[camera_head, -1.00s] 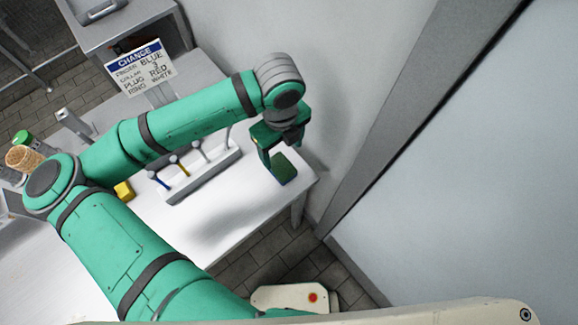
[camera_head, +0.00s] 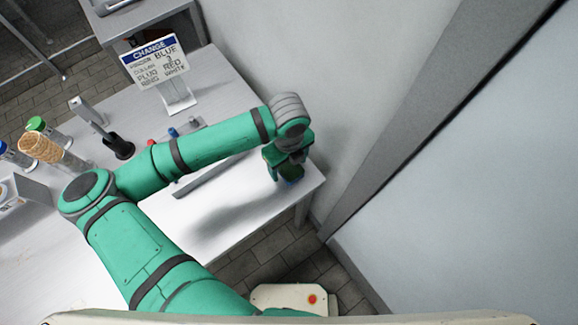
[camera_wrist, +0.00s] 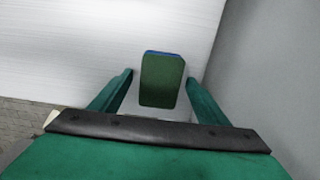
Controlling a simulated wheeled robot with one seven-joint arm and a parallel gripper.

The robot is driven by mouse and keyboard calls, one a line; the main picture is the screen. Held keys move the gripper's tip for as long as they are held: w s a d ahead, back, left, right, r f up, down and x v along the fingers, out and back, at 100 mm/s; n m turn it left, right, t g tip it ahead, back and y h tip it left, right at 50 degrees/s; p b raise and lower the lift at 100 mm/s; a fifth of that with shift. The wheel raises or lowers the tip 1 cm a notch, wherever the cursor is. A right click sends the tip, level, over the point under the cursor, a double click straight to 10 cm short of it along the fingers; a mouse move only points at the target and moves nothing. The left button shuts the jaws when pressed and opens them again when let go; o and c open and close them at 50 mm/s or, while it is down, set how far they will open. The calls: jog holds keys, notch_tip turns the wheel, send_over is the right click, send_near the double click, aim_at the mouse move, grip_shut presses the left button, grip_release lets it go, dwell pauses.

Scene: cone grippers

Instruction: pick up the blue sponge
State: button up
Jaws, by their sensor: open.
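The sponge (camera_wrist: 161,82) lies on the white table near its right end. In the wrist view its dark green face is up and a thin blue edge shows along its far side. My gripper (camera_head: 281,171) is open above the sponge, with one finger on each side of it in the wrist view. Free room shows between the sponge and each finger there. In the head view the sponge (camera_head: 292,174) is partly hidden by my gripper. I cannot tell the exact height left between the fingertips and the table.
A sign headed CHANGE (camera_head: 155,62) stands at the back of the table (camera_head: 235,215). A grey rack (camera_head: 205,176) is partly hidden behind my arm. A green-capped container (camera_head: 38,124) and a tan cone stack (camera_head: 42,148) stand at left. A wall is close on the right.

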jog(key=shift+c, duration=0.6)
jog(key=c, duration=1)
jog(key=shift+w, duration=0.1)
jog(key=shift+r, duration=0.1)
